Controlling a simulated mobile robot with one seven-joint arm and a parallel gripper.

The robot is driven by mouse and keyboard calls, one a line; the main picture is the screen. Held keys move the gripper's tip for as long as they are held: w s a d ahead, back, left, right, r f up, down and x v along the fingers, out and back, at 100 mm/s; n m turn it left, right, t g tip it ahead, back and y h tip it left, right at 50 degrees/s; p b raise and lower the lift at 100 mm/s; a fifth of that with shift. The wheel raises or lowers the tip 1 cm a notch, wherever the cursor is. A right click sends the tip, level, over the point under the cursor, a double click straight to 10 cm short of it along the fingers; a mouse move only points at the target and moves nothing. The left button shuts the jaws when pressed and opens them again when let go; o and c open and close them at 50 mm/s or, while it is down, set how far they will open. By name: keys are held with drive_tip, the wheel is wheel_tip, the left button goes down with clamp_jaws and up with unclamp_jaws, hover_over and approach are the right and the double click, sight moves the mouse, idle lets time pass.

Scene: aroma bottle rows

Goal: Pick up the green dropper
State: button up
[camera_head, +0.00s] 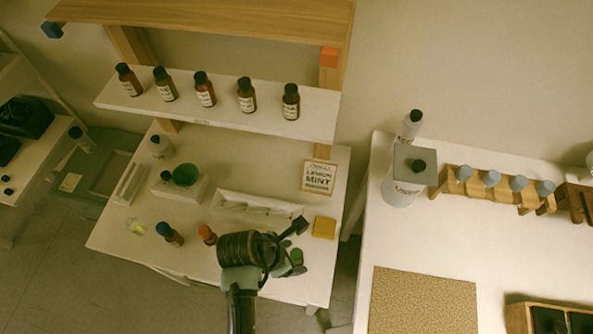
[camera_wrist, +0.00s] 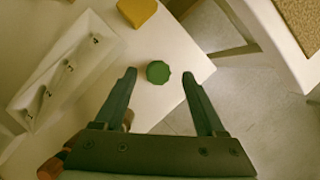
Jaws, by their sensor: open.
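The green dropper (camera_head: 297,256) stands near the front right of the white table (camera_head: 120,236), partly hidden by my gripper in the head view. In the wrist view its faceted green cap (camera_wrist: 158,72) is seen from above, between my fingertips and apart from both. My gripper (camera_head: 296,246) is open and empty; its two fingers also show in the wrist view (camera_wrist: 159,75), one on each side of the cap. The bottle body below the cap is mostly hidden.
A blue-capped bottle (camera_head: 170,235) and an orange-capped one (camera_head: 207,235) stand to the left. A white slotted holder (camera_wrist: 62,72) and a yellow block (camera_head: 324,228) are close by. Several brown bottles stand on the shelf (camera_head: 215,112) above. The table edge is near the dropper.

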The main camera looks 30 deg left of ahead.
drive_tip(key=shift+w+x, duration=0.1)
drive_tip(key=shift+x, duration=1.15)
drive_tip(key=shift+w+x, duration=0.15)
drive_tip(key=shift+x, duration=1.1)
drive_tip(key=shift+r, duration=0.1)
drive_tip(key=c, duration=0.8)
